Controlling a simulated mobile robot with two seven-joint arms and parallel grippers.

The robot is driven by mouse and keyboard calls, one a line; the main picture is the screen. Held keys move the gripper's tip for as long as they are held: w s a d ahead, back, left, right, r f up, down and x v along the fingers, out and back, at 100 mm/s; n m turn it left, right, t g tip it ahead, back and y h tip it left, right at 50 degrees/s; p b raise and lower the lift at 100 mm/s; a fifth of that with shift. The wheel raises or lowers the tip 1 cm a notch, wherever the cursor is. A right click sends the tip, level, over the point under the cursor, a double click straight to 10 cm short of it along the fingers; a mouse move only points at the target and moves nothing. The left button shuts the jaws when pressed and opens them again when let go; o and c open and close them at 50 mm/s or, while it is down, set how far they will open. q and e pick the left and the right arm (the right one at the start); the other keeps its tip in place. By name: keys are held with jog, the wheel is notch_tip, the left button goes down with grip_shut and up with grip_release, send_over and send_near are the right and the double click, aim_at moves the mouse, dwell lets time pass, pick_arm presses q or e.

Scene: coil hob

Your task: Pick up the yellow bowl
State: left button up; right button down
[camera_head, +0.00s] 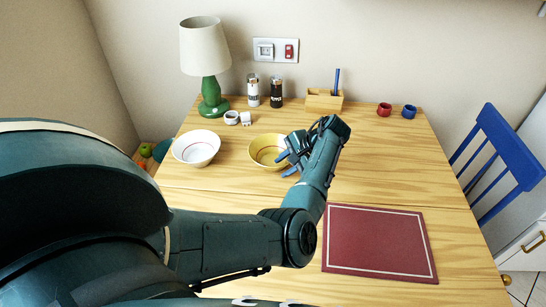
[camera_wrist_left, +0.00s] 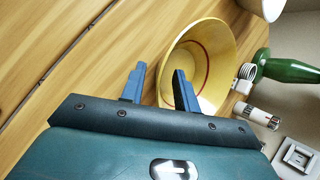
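The yellow bowl (camera_head: 262,148) stands upright on the wooden table, in front of the lamp and to the right of a white bowl. It has a red ring inside, and my left gripper partly covers its right side. My left gripper (camera_head: 284,164) is at the bowl's right edge with its blue fingers apart. In the left wrist view the open fingers (camera_wrist_left: 160,76) straddle the near rim of the yellow bowl (camera_wrist_left: 215,55). One finger overlaps the bowl's inside and the other is outside it. I cannot tell whether either touches. My right gripper is not in view.
A white bowl (camera_head: 196,148) stands close to the left. Behind are a green lamp (camera_head: 209,95), two shakers (camera_head: 265,91) and a wooden box (camera_head: 324,100). Red (camera_head: 384,109) and blue (camera_head: 409,111) cups stand at right. A red mat (camera_head: 378,241) lies in front.

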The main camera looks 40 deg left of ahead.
pick_arm(q)
jog(key=shift+c, duration=0.3)
grip_shut()
jog(key=shift+r, duration=0.1)
